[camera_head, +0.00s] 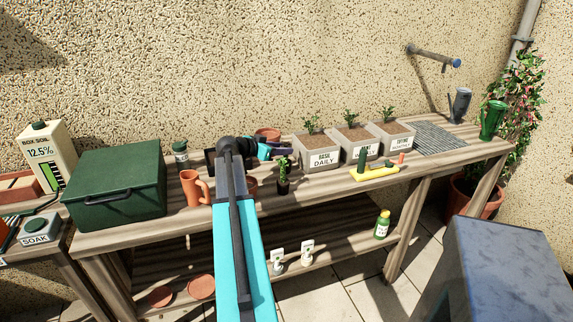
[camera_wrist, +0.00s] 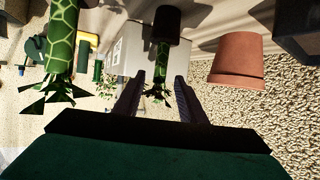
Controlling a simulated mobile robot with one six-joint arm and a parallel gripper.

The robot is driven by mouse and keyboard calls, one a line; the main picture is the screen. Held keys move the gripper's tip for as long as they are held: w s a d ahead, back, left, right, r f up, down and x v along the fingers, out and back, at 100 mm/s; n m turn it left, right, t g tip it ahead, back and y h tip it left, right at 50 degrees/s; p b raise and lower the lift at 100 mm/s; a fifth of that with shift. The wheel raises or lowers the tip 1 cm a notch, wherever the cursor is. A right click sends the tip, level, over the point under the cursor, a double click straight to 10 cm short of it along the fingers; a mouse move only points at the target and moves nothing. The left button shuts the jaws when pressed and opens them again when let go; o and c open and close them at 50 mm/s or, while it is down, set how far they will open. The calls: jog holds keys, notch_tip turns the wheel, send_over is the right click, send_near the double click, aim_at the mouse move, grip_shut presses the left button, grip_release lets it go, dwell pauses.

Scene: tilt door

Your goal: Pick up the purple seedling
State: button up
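My gripper (camera_wrist: 159,76) is open; its two dark fingers point away from the wrist camera, which sees the scene upside down. A seedling in a dark pot (camera_wrist: 166,26), with a patterned green stem, lines up with the gap between the fingers; I cannot tell whether it is within their reach. A second, nearer-looking seedling (camera_wrist: 61,40) is left of the fingers. In the head view, my gripper (camera_head: 288,147) is low over the bench, and one dark-potted seedling (camera_head: 283,177) stands just in front of it. No purple shows clearly on either seedling.
A terracotta pot (camera_wrist: 237,62) is right of the fingers in the wrist view.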

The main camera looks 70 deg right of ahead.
jog(key=shift+x, duration=1.3)
grip_shut()
